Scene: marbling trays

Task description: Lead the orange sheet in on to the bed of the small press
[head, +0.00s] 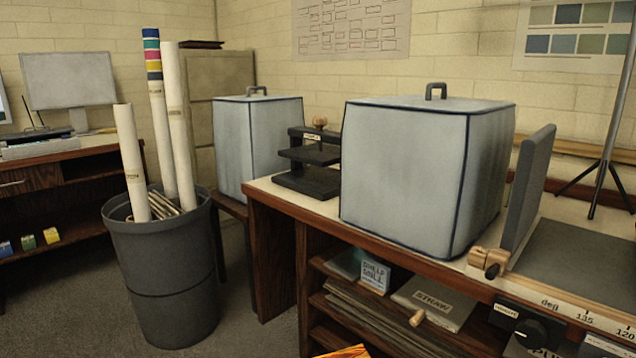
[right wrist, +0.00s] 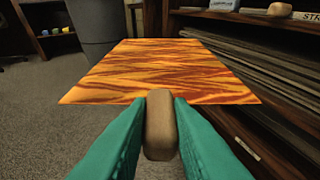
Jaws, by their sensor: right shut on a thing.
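The orange marbled sheet (right wrist: 165,72) stretches out flat ahead of my right gripper (right wrist: 158,104) in the right wrist view. The green fingers are shut on a tan wooden grip (right wrist: 159,135) at the sheet's near edge. In the head view only a corner of the orange sheet (head: 345,352) shows at the bottom edge, low in front of the shelves. The small press (head: 308,182) is black with a wooden knob on top and stands on the bench between two grey covered boxes. Its bed is partly hidden by the nearer box. My left gripper is not in view.
The large grey covered box (head: 405,170) stands right of the press, another (head: 240,140) behind it to the left. A grey bin (head: 165,275) with paper rolls stands on the floor at left. An upright grey board (head: 530,185) stands at right. Shelves (head: 318,265) lie under the bench.

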